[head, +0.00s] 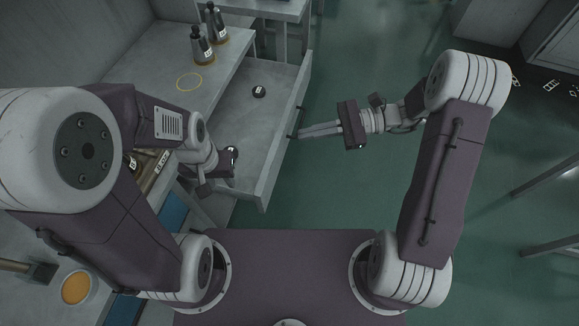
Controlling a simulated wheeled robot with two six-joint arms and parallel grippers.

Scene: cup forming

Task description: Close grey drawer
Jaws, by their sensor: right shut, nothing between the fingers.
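The grey drawer (237,117) is pulled out from the counter, with its front panel (273,172) facing right. A dark handle (299,107) is on that front. My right gripper (301,133) comes in from the right, its fingers shut and empty. Its tips are at the drawer front near the handle; I cannot tell if they touch. My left gripper (222,170) is over the near part of the drawer, partly hidden by its own arm. Its fingers do not show clearly.
A second black-and-white item (231,154) is beside my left gripper. Dark bottles (202,48) and a yellow ring (189,82) are on the counter. Green floor is clear right of the drawer.

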